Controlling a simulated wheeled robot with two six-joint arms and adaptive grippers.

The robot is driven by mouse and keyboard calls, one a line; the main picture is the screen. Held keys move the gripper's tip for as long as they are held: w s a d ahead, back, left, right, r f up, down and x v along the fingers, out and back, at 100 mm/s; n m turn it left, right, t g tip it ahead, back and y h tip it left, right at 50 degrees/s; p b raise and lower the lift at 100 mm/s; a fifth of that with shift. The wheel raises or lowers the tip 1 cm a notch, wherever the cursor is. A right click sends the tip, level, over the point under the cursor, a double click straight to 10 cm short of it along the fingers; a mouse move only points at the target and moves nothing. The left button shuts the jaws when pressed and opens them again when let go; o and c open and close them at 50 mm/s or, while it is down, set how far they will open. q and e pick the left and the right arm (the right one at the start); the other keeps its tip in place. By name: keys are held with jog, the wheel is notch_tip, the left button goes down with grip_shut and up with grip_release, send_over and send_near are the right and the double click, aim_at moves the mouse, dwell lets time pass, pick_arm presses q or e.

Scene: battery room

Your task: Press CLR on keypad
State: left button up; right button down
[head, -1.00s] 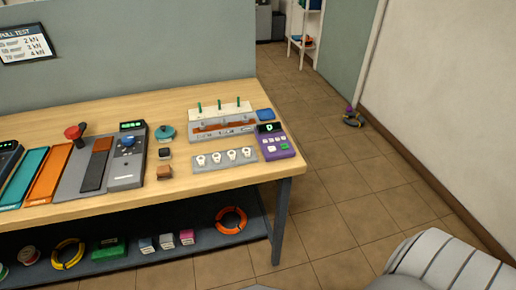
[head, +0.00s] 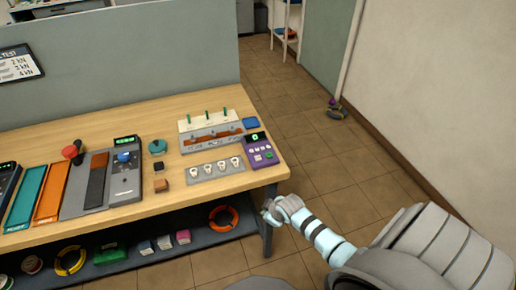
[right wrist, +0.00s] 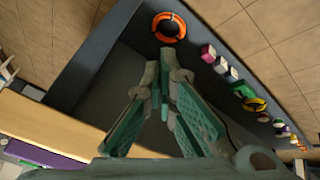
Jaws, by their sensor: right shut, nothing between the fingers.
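The purple keypad (head: 262,157) sits at the right end of the wooden bench. It has a dark screen with a green mark and several small pale and green buttons; their labels are too small to read. Part of a purple housing (right wrist: 35,153) shows at the lower left of the right wrist view. My right gripper (head: 268,211) is just off the bench's front right corner, apart from the keypad. In the right wrist view its fingers (right wrist: 163,85) come together, shut and empty. My left gripper is in neither current view.
The wooden bench (head: 115,190) carries a grey strip with white knobs (head: 215,169), a rack with green pegs (head: 210,132), a blue pad (head: 251,123) and lever units. An orange coil (head: 223,218) lies on the lower shelf.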

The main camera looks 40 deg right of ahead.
jog(key=w+d+r+n+t+p, duration=0.1)
jog(key=w+d+r, duration=0.2)
jog(key=w+r, duration=0.4)
jog(key=w+d+r+n+t+p, duration=0.2)
jog(key=w+r, duration=0.6)
jog(key=r, duration=0.9)
jog(key=shift+w+d+t+p, duration=0.15)
jog(key=shift+d+t+p, duration=0.15)
jog(key=shift+d, duration=0.55)
jog(key=shift+f, duration=0.1)
jog(key=b, duration=0.7)
send_over(256, 159)
notch_tip(256, 159, down, 8)
jog(key=shift+r, duration=0.1)
jog(key=shift+d+f, duration=0.1)
jog(key=shift+f, duration=0.4)
jog(key=shift+f, duration=0.4)
